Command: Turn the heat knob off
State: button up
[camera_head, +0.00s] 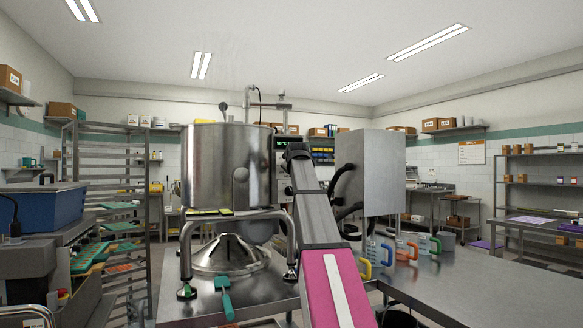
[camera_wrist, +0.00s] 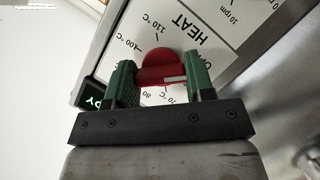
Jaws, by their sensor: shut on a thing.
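The heat knob (camera_wrist: 160,68) is red with a pale pointer line and sits on a white dial plate (camera_wrist: 207,30) marked HEAT, with temperature marks around it. In the wrist view my gripper (camera_wrist: 160,80) has its two green fingers on either side of the knob, shut on it. The pale pointer line points to the right in the picture, near a label partly hidden by the finger.
A large steel kettle (camera_head: 225,165) stands on a frame left of my arm. A grey steel cabinet (camera_head: 370,172) is right of the panel. Colored-handled jugs (camera_head: 408,245) stand on the steel table (camera_head: 465,285). A green spatula (camera_head: 225,297) lies at the front.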

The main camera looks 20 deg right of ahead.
jog(key=shift+f, duration=0.1)
dwell(0.3)
jog(key=o, duration=0.9)
jog(key=v, duration=1.1)
